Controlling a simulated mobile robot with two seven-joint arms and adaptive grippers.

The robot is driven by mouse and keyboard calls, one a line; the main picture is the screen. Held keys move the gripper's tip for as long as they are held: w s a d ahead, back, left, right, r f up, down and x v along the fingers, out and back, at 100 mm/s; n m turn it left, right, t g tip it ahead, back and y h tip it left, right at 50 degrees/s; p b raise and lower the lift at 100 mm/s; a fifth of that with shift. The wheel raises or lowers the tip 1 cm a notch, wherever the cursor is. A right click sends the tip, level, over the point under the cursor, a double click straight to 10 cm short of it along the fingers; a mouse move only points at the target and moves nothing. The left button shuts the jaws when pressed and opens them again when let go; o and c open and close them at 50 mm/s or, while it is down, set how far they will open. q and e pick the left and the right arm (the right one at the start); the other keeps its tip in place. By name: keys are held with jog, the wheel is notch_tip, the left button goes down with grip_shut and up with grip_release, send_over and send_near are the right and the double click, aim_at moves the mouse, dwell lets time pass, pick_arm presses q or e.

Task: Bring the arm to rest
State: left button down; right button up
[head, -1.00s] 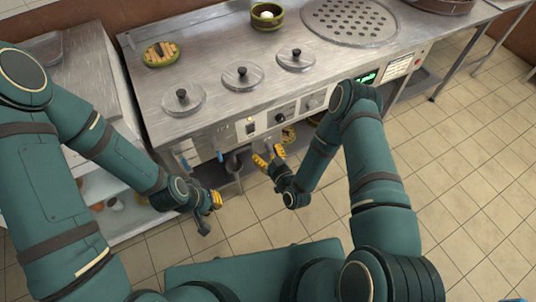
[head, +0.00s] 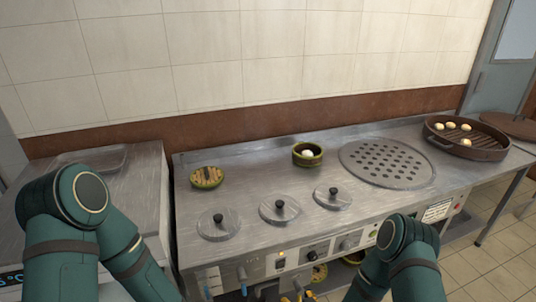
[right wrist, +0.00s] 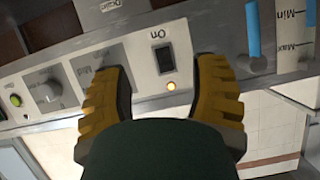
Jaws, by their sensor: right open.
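My right gripper (head: 298,297) shows only as yellow fingertips at the bottom edge of the head view, below the stove's front panel. In the right wrist view, its two ridged yellow fingers (right wrist: 162,70) are spread apart with nothing between them. They face the front panel, with a black rocker switch (right wrist: 165,56) and a lit orange lamp beyond the gap. I cannot tell how close they are to the panel. My left arm's upper links show at the left of the head view; the left gripper is out of view.
Tiled floor is open at lower right.

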jog(key=s+r+m+g, duration=0.2)
jog(key=s+g, duration=0.3)
jog(key=s, duration=0.3)
jog(key=s+r+m+g+h, duration=0.1)
jog(key=s+r+m+g, duration=0.1)
jog(key=s+g, duration=0.3)
jog(key=s+r, duration=0.1)
jog(key=s, duration=0.1)
jog(key=shift+s+d+r+g, duration=0.25)
jog(key=shift+s+g, duration=0.05)
jog(key=shift+s, duration=0.05)
dwell(0.8)
